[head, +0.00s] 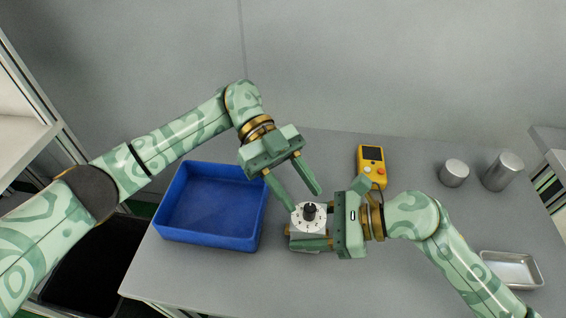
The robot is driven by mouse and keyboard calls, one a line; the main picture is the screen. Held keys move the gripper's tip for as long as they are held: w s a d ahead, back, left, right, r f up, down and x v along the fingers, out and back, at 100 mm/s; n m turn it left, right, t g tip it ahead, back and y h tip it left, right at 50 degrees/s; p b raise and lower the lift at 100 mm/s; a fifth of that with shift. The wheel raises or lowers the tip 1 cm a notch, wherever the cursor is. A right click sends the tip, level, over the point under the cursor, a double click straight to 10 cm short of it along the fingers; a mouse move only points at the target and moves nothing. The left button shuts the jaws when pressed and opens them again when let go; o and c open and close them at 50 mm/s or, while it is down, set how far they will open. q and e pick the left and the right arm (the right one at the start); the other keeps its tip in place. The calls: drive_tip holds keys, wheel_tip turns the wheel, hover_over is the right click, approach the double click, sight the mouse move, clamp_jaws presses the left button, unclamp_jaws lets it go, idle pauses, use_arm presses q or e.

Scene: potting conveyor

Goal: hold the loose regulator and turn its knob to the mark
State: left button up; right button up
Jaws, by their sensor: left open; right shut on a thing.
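The loose regulator (305,228) is a small light-grey block with marks around a black knob (310,209) on its top face. It stands near the middle of the table, knob up. My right gripper (308,238) comes in from the right and is shut on the regulator's body. One finger shows along its near side; the far finger is mostly hidden. My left gripper (306,197) is above and behind the knob, open, with its two fingers angled down toward it. Whether a fingertip touches the knob I cannot tell. The knob's pointer and the target mark are too small to read.
An empty blue bin (210,238) stands left of the regulator. A yellow handheld device (371,165) lies behind my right gripper. Two grey metal cylinders (454,173) (502,171) stand at the back right. A small metal tray (512,268) is at the right edge.

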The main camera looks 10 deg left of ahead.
use_arm(q)
drive_tip(key=v, duration=0.8)
use_arm(e)
drive_tip(key=o, duration=1.3)
